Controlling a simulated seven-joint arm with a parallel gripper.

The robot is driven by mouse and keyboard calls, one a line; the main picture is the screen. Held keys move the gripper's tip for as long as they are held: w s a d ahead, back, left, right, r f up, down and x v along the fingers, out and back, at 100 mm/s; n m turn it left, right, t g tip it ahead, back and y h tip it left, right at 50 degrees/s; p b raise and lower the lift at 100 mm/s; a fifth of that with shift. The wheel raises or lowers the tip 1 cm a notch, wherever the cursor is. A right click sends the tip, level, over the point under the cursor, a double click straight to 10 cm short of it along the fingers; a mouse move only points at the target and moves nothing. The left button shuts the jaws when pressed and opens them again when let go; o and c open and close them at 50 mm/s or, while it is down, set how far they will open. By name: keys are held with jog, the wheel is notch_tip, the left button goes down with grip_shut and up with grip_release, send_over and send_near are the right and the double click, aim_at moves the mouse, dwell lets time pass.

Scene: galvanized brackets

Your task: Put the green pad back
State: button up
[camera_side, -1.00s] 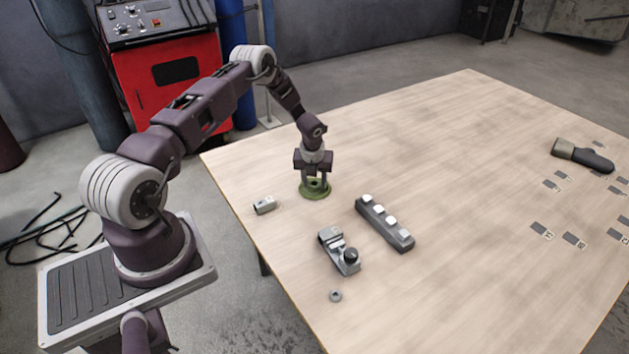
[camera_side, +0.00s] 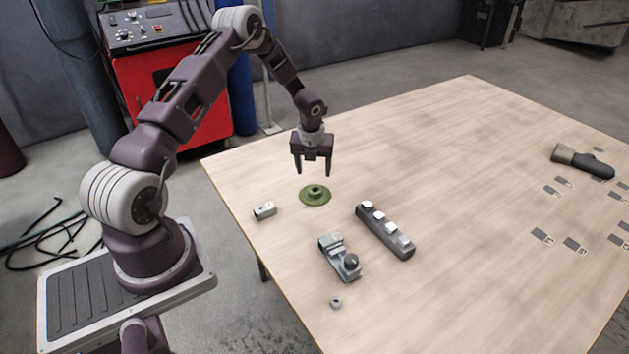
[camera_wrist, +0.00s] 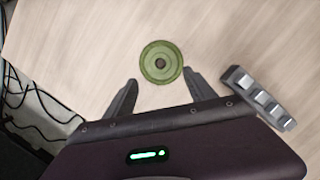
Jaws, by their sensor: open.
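The green pad (camera_side: 315,195) is a round disc with a raised hub in its middle. It lies flat on the wooden table, near the table's left edge in the side view. It also shows in the wrist view (camera_wrist: 161,62), just beyond the fingertips. My gripper (camera_side: 314,172) is open and empty, raised above the pad with its fingers pointing down. In the wrist view the two fingers (camera_wrist: 165,88) are spread apart and do not touch the pad.
A small metal bracket (camera_side: 264,210) lies left of the pad. A grey bar with several white blocks (camera_side: 385,230) lies to the right. A metal clamp with a black knob (camera_side: 339,257) and a small nut (camera_side: 336,302) lie nearer the front. A dark-handled tool (camera_side: 583,161) lies far right, by grey marked patches (camera_side: 543,236).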

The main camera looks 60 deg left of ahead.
jog(key=s+d+r+n+t, duration=0.1)
jog(key=s+d+r+n, duration=0.3)
jog(key=r, duration=0.5)
jog(key=s+d+r+n, duration=0.2)
jog(key=d+r+n, duration=0.35)
jog(key=r, duration=0.45)
jog(key=s+d+r+n+t, duration=0.1)
jog(key=s+d+r+n, duration=0.25)
jog(key=d+r, duration=0.4)
jog(key=s+d+r+n, duration=0.2)
jog(key=s+d+n, duration=0.1)
jog(key=s, duration=0.4)
jog(key=s+d+r+n+t+h, duration=0.1)
jog(key=s+d+r+n, duration=0.1)
jog(key=s+d+n, duration=0.2)
jog(key=s+d+r+n+h, duration=0.1)
jog(key=s+d+r+n, duration=0.1)
jog(key=s+n, duration=0.4)
jog(key=s+d, duration=0.1)
jog(key=s, duration=0.2)
jog(key=shift+s+d+t, duration=0.3)
jog(key=shift+d, duration=0.1)
